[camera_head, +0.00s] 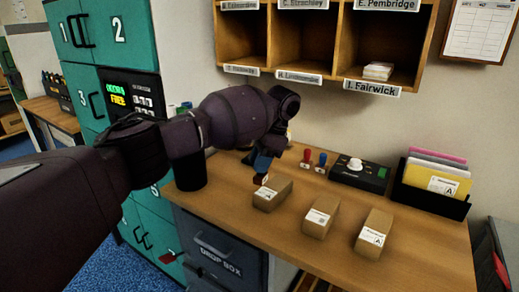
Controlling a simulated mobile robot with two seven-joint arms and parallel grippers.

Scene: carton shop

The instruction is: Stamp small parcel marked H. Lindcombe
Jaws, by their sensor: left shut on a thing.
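Three small brown parcels lie in a row on the wooden counter: a left one (274,196), a middle one (320,218) and a right one (373,236). Each has a white label, but the names are too small to read. My left gripper (267,157) is shut on a dark, stamp-like object (262,169), partly hidden by the fingers. It is held at the back left end of the left parcel; I cannot tell whether it touches. A red-handled stamp (307,156) and a blue-handled stamp (321,160) stand behind the parcels. My right gripper is out of view.
A black device with a white knob (357,168) and a folder holder (432,197) stand at the back right. Wooden pigeonholes (325,75) hang above. A black cup (191,172) is at the counter's left end. The front right counter is clear.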

